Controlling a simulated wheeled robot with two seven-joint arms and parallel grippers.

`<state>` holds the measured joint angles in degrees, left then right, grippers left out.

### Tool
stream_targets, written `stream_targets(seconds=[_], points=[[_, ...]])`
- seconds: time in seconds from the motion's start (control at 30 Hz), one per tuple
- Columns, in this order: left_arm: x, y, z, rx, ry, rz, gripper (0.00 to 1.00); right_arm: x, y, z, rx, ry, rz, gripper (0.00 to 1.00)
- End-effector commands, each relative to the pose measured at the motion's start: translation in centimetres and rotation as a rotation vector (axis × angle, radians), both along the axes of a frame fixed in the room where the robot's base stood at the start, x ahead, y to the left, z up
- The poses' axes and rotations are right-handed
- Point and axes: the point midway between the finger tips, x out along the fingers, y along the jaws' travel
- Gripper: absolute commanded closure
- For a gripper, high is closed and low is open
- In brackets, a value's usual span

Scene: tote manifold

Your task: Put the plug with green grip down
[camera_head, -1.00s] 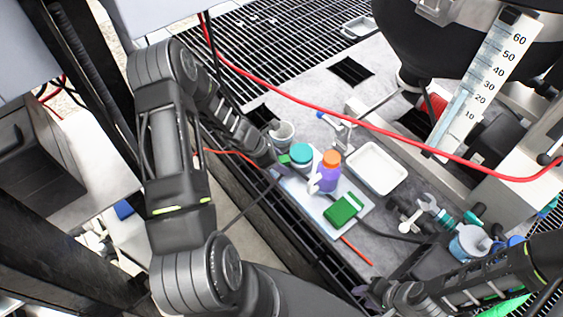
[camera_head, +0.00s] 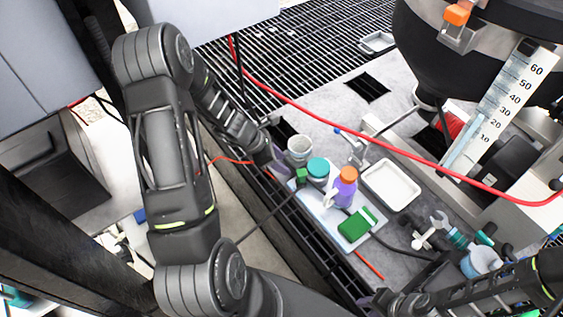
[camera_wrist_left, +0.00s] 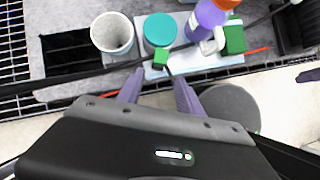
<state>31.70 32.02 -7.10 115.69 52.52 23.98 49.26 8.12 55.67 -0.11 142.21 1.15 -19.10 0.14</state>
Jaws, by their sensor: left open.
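The plug with green grip (camera_head: 302,174) rests at the left edge of the pale tray (camera_head: 331,223), beside a teal-capped jar (camera_head: 318,168). In the left wrist view, its green grip (camera_wrist_left: 160,59) lies just beyond the fingertips, and a dark cable passes by it. My left gripper (camera_head: 279,164) is open and empty, a little to the left of the plug. Its two purple fingers (camera_wrist_left: 158,91) stand apart in the left wrist view. My right gripper (camera_head: 377,299) is low in the head view; its jaw opening is not clear.
A purple bottle with orange cap (camera_head: 345,186), a green box (camera_head: 357,225) and a grey cup (camera_head: 299,148) stand close by. An empty white tray (camera_head: 391,185) is to the right. A red hose (camera_head: 350,133) crosses the head view.

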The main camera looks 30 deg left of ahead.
Motion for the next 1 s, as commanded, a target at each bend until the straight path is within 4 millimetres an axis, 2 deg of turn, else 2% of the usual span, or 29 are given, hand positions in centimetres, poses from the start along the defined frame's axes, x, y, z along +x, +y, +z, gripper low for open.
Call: stream_targets(seconds=[0.57,0.67,0.77,0.87,0.97,1.0], points=[[0.0,0.0,-0.1,0.001,0.001,0.0,0.57,0.0,0.0,0.0,0.0,0.0,0.0,0.64],[-0.4,-0.7,-0.6,0.014,0.006,-0.037,0.57,0.0,0.0,0.0,0.0,0.0,0.0,0.64],[-1.9,-3.2,-2.3,0.064,0.022,-0.179,0.57,0.0,0.0,0.0,0.0,0.0,0.0,0.64],[-5.1,-7.6,-5.2,0.161,0.027,-0.482,0.57,0.0,0.0,0.0,0.0,0.0,0.0,0.64],[-9.8,-13.2,-8.3,0.282,-0.027,-0.943,0.57,0.0,0.0,0.0,0.0,0.0,0.0,0.64],[-11.9,-15.6,-9.2,0.328,-0.079,-1.157,0.57,0.0,0.0,0.0,0.0,0.0,0.0,0.64]])
